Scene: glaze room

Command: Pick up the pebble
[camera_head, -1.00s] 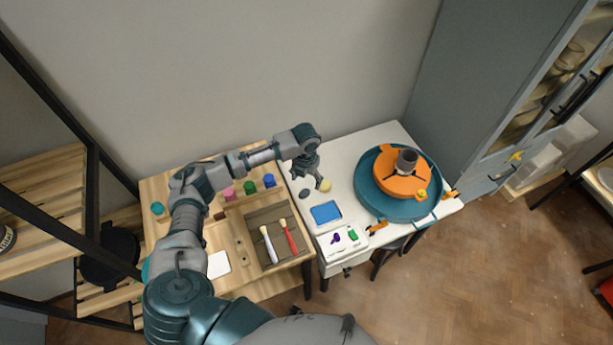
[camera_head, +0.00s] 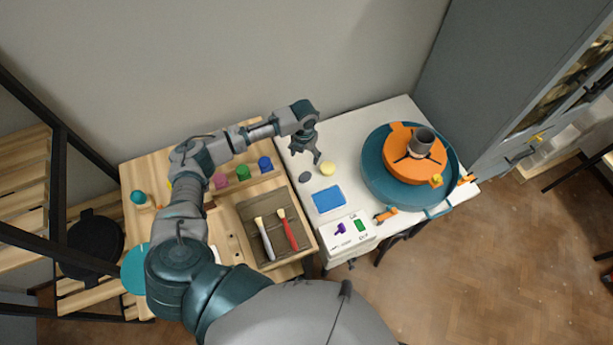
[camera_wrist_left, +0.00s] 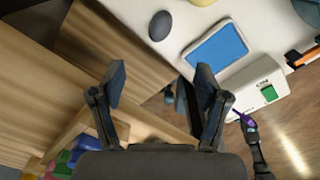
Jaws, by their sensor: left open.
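The pebble is a smooth dark grey oval (camera_head: 306,177) lying on the white table top, left of a round yellow piece. In the left wrist view the pebble (camera_wrist_left: 160,25) shows near the top edge, beyond the fingers and apart from them. My left gripper (camera_head: 308,158) is over the left part of the white table, close to the pebble in the head view. Its two fingers (camera_wrist_left: 161,82) are spread with nothing between them. My right gripper is not in view.
A blue pad (camera_head: 328,199) and a white box with a green button (camera_head: 348,238) are nearby. A teal wheel basin (camera_head: 372,185) with an orange top stands right. A wooden bench (camera_head: 140,172) with coloured jars and brushes adjoins on the left.

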